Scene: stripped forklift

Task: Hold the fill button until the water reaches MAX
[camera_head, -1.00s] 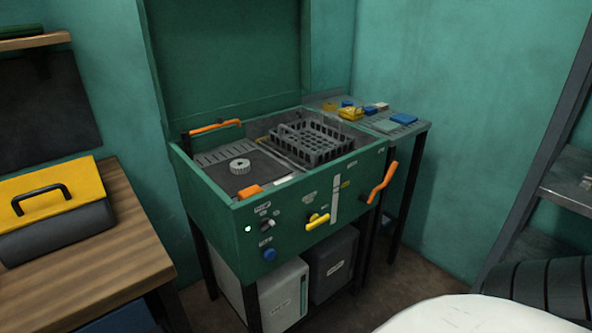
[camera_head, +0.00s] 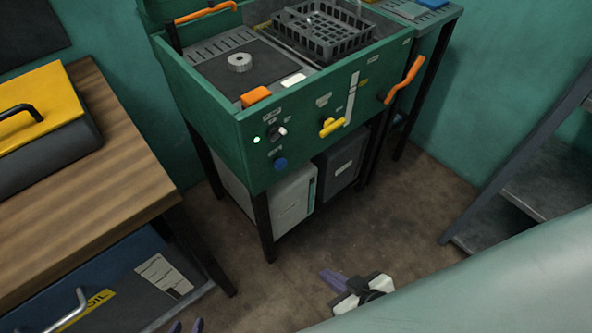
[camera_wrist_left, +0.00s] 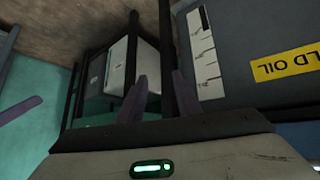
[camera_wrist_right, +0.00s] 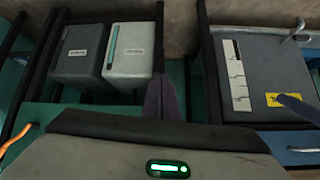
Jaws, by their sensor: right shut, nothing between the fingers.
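The green wash station (camera_head: 215,110) has a front panel with a round blue button (camera_head: 280,163); its small label is unreadable. A pale vertical gauge strip (camera_head: 351,100) has a small yellow mark (camera_head: 363,83) beside its upper part; I cannot tell the water level. A yellow lever (camera_head: 331,126) is left of the gauge. My right gripper (camera_head: 332,280) is low in front of the station, shut and empty, its fingers together in the right wrist view (camera_wrist_right: 160,98). My left gripper (camera_head: 187,326) is at the bottom edge, its fingers apart and empty in the left wrist view (camera_wrist_left: 160,95). Neither touches the button.
A black basket (camera_head: 322,38) sits in the station's top. Orange handles (camera_head: 404,80) stick out from it. Two bins (camera_head: 285,200) stand beneath. A wooden bench (camera_head: 90,180) with a yellow-lidded case is at left, grey shelving (camera_head: 545,185) at right. The floor before the station is clear.

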